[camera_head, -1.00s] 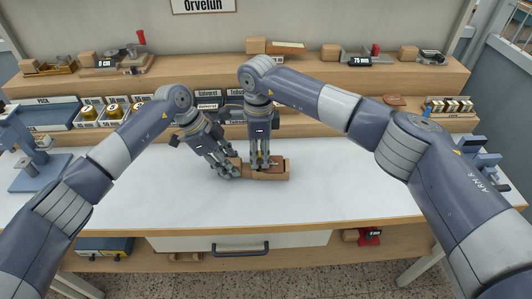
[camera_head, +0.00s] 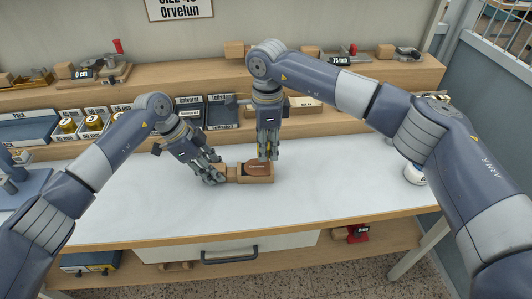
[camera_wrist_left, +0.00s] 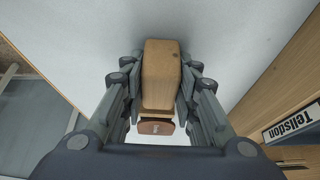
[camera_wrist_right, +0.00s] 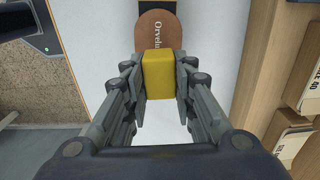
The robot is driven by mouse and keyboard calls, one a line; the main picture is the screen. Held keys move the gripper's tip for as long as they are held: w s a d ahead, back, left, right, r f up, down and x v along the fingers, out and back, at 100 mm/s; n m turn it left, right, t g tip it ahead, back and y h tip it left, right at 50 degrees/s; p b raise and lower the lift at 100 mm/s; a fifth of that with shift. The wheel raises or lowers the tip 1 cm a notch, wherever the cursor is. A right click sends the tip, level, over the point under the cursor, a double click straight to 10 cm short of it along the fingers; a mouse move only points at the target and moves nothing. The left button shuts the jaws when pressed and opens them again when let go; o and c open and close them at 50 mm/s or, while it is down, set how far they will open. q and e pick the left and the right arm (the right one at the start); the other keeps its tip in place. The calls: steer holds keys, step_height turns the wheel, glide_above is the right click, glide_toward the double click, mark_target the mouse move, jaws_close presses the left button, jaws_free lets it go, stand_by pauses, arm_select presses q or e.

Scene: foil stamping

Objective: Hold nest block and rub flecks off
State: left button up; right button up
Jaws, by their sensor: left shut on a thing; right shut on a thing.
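The wooden nest block (camera_head: 262,180) lies on the white bench top, with a brown rounded leather piece (camera_head: 255,167) in its recess. My left gripper (camera_head: 217,177) is shut on the block's left end; the left wrist view shows the wooden end (camera_wrist_left: 160,75) between its fingers. In the right wrist view, the leather (camera_wrist_right: 163,28) carries pale "Orvelu…" lettering, partly hidden. Whether the yellow block touches the leather, I cannot tell. Flecks are too small to make out.
The white bench top (camera_head: 130,205) is clear around the block. Behind it stand a stepped wooden shelf (camera_head: 225,75), gold-coloured tins (camera_head: 68,126) and dark labelled boxes (camera_head: 221,112). A white round container (camera_head: 414,172) stands at the right, partly behind my right arm.

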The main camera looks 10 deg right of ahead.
steer(key=shift+r, duration=2.05)
arm_select(q)
steer(key=o, duration=1.1)
steer(key=v, duration=1.2)
steer(key=shift+d, duration=0.1)
